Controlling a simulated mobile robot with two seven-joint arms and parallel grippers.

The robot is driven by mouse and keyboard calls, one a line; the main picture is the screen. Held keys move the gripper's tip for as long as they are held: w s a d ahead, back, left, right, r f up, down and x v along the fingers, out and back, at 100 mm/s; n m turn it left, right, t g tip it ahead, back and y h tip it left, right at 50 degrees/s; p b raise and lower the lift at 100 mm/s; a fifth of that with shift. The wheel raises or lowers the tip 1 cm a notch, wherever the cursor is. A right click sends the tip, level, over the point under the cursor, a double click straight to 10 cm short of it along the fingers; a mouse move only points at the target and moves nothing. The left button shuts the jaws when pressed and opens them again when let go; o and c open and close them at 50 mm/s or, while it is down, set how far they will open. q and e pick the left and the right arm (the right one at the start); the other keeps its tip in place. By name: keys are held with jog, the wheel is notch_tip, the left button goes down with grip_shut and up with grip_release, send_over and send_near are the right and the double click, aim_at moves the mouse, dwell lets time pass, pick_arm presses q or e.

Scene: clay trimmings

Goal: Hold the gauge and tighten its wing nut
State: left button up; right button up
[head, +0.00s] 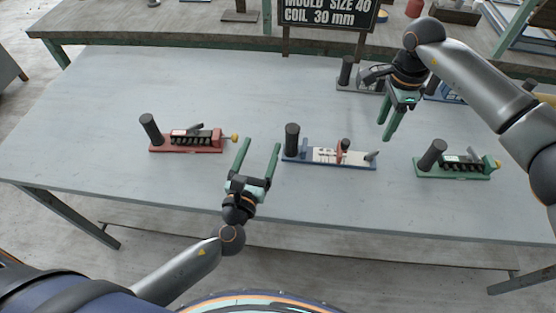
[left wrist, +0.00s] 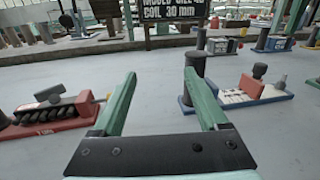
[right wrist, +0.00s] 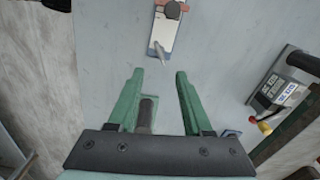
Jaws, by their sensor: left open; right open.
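Several gauge-like fixtures with black posts stand on the grey table. The blue one (head: 300,158) has a white plate, a reddish-brown upright piece and a grey lever-like piece at its right end. It also shows in the left wrist view (left wrist: 273,94), to the right. A red one (head: 187,150) with a dark coil and yellow knob is at the left. A green one (head: 455,175) with a coil is at the right. My left gripper (head: 259,143) is open and empty, between the red and blue ones. My right gripper (head: 384,131) is open, empty and raised above the table. I cannot single out a wing nut.
A grey fixture (head: 358,88) stands at the table's back, below a dark sign (head: 330,13) reading "MOULD SIZE 40 COIL 30 mm". A blue fixture behind my right arm is partly hidden. The left and back-left tabletop (head: 100,95) is clear.

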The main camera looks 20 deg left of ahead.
pick_arm(q)
jog(key=shift+m+h, duration=0.8)
jog(key=d, duration=0.1)
jog(key=s+d, duration=0.1)
jog(key=d, duration=0.3)
jog(key=shift+s, duration=0.35)
send_over(292, 152)
jog(key=w, duration=0.5)
jog(key=shift+s+a, duration=0.15)
jog(key=shift+s, duration=0.1)
grip_shut()
jog(key=shift+f, duration=0.1)
